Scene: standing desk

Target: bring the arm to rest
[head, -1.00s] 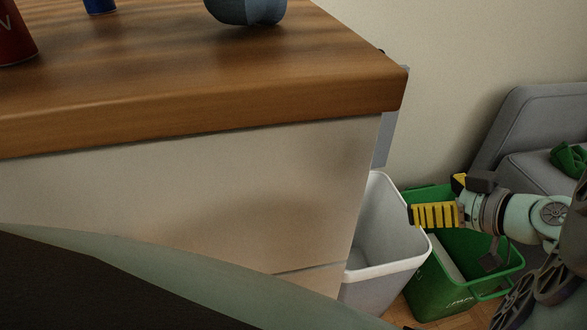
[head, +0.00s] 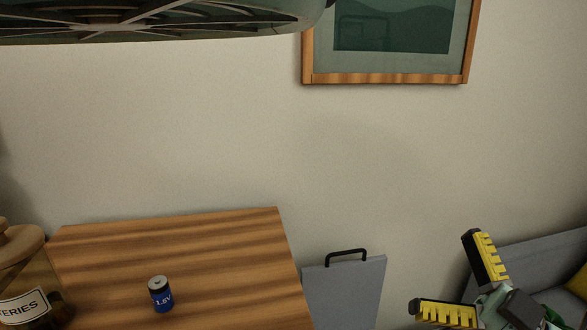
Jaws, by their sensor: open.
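My gripper (head: 458,274) is at the lower right of the head view. Its two yellow-padded fingers are spread apart with nothing between them. It is to the right of the wooden desk top and apart from it, in front of the grey sofa. Most of my arm is cut off by the bottom edge of the picture.
The wooden desk top (head: 225,265) carries a blue battery (head: 161,294) and a jar labelled "...ERIES" (head: 28,305). A grey panel with a black handle (head: 345,290) stands right of the desk. A grey sofa (head: 535,260) is behind my gripper. A framed picture (head: 390,79) hangs above.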

